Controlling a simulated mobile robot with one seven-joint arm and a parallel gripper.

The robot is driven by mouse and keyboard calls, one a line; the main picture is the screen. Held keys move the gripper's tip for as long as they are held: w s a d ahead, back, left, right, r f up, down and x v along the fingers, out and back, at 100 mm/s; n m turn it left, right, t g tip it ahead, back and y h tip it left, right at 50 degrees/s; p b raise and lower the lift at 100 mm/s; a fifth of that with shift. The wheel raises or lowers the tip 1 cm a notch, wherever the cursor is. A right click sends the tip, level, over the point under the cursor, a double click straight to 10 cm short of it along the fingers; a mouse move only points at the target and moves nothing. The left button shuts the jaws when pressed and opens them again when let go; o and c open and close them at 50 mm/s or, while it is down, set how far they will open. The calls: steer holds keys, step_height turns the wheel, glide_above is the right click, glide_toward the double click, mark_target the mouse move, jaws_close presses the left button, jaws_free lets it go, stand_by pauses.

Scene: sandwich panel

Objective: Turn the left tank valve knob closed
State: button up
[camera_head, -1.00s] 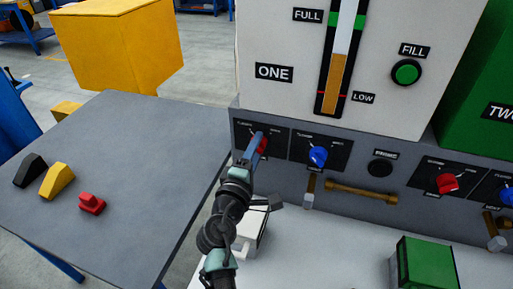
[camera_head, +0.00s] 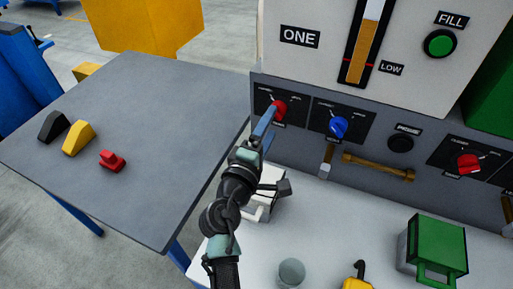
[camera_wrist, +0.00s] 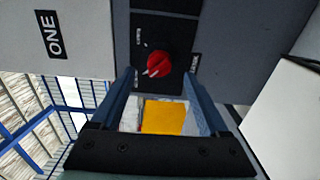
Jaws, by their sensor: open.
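The red knob (camera_head: 280,109) sits on the dark plate at the left of the grey panel below the tank marked ONE. Part of the knob is hidden by a finger in the head view. I cannot tell whether the fingers touch it.
A blue knob (camera_head: 338,126) sits right of the red one, with a second red knob (camera_head: 468,163) further right. A green box (camera_head: 437,243) stands on the white bench. The grey table (camera_head: 160,185) holds several small blocks.

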steer(key=v, duration=0.8)
steer(key=shift+s+b, duration=0.25)
steer(key=shift+b, duration=0.05)
steer(key=shift+r, duration=0.1)
